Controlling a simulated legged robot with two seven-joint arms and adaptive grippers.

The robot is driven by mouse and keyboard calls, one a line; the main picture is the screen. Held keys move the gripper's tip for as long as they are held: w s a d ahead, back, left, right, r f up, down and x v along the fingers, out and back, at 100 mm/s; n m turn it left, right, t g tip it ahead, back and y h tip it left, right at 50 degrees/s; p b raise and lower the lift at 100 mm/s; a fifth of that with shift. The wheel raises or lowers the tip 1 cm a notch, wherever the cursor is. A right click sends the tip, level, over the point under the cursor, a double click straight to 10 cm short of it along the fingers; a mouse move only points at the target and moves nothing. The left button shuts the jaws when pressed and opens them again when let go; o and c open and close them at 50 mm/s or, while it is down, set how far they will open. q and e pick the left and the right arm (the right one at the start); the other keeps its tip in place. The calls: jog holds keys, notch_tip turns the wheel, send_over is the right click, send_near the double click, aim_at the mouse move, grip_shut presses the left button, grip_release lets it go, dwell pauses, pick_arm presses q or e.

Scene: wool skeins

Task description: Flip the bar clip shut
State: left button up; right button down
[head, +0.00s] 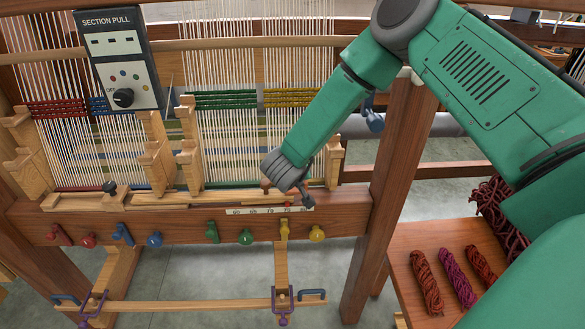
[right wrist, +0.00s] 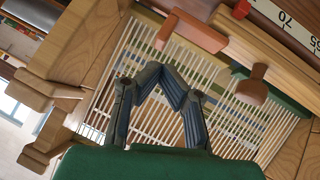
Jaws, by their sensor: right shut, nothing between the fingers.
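My right gripper (head: 303,194) is shut and empty, low over the front beam at the right-hand warp section. In the right wrist view its fingertips (right wrist: 168,72) meet in front of the pale warp threads. A reddish-brown wooden piece with a short peg (right wrist: 195,32), perhaps the bar clip, lies just beyond the fingertips; I see no contact. It stands out from the light wooden bar (right wrist: 250,35). A brown wooden knob (right wrist: 252,86) is to its right. In the head view my gripper hides most of this spot. My left gripper is not in view.
A number scale (head: 270,210) with a red marker runs along the front beam (head: 345,205). Coloured levers and knobs (head: 212,231) line the beam below. A SECTION PULL box (head: 117,60) hangs at upper left. Several wool skeins (head: 458,277) lie on a side table (head: 408,262) at right.

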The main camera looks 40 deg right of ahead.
aim_at(294, 191)
jog(key=shift+f, duration=0.1)
jog(key=shift+w+a, duration=0.1)
jog(key=shift+w, duration=0.05)
jog(key=shift+w+a, duration=0.35)
jog(key=shift+a, duration=0.4)
jog(key=shift+d+r+p, duration=0.15)
jog(key=shift+r+p, duration=0.25)
jog(key=shift+p, duration=0.2)
jog(key=s+a+r+p, duration=0.2)
jog(key=s+r, duration=0.4)
jog(key=r, duration=0.3)
jog(key=shift+a+r, duration=0.4)
jog(key=shift+a, duration=0.3)
jog(key=shift+a+r, duration=0.1)
jog(key=shift+a, duration=0.3)
